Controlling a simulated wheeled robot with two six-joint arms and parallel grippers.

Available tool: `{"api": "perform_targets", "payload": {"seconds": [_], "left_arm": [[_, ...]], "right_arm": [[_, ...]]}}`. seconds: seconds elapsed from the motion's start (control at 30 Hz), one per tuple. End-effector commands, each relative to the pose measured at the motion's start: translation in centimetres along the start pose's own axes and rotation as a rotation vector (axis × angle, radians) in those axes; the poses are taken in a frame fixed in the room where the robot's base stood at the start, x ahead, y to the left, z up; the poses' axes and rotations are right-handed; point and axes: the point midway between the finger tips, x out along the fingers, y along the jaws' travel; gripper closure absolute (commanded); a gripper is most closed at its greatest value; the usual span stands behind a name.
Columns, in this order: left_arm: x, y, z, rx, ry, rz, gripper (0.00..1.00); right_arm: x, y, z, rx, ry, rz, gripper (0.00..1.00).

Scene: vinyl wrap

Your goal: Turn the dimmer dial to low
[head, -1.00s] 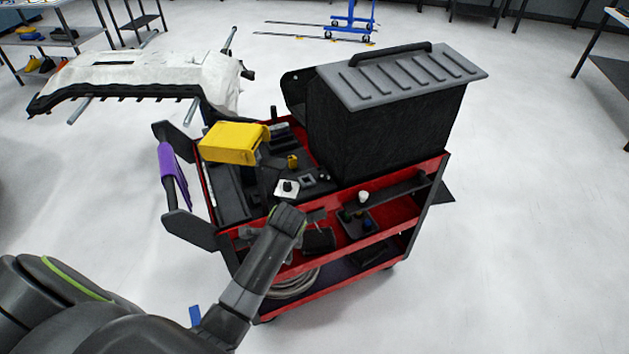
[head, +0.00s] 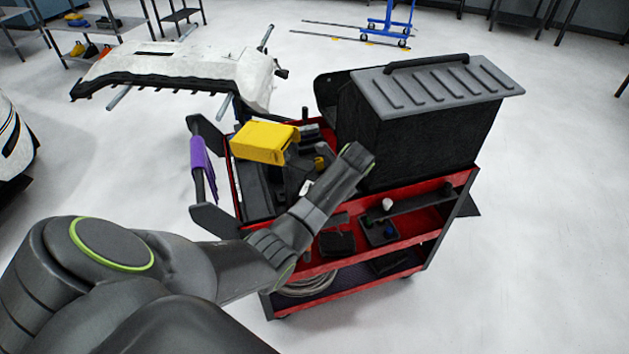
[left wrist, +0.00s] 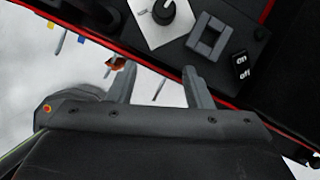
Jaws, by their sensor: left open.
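The dimmer dial (left wrist: 164,12) is a black knob with a pale pointer mark on a white plate (left wrist: 150,27), at the top of the left wrist view. In the head view my left arm mostly hides it; only a sliver of the white plate (head: 305,187) shows. My left gripper (left wrist: 160,72) is open and empty. Its fingers are apart from the dial, which lies beyond their tips, and they appear over the cart's red edge. In the head view the fingers cannot be made out. My right gripper is not in view.
Right of the dial are a square grey frame (left wrist: 209,37) and a black on/off switch (left wrist: 240,65). The red cart (head: 440,186) carries a yellow box (head: 264,143) and a large black case (head: 425,130). A purple cloth (head: 203,165) hangs on the handle.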

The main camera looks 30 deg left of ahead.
Motion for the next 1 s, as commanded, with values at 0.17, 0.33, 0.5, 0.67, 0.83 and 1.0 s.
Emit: {"api": "perform_targets", "payload": {"seconds": [0.17,0.33,0.5,0.67,0.83,1.0], "left_arm": [[1.3,0.0,3.9,-0.003,-0.003,0.002,0.54],[2.4,0.0,6.3,-0.002,-0.001,0.001,0.54],[3.4,0.1,6.0,-0.001,0.002,0.001,0.54],[3.7,0.0,6.0,-0.001,0.001,-0.002,0.54],[3.7,0.0,5.9,-0.001,0.0,-0.002,0.54],[3.7,0.0,5.9,-0.001,0.001,-0.001,0.73]], "right_arm": [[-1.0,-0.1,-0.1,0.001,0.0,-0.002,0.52],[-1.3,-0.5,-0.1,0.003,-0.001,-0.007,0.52],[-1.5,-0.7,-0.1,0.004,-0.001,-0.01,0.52],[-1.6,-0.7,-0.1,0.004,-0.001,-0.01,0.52],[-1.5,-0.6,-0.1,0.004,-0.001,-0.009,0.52],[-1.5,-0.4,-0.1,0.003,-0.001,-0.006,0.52]]}}
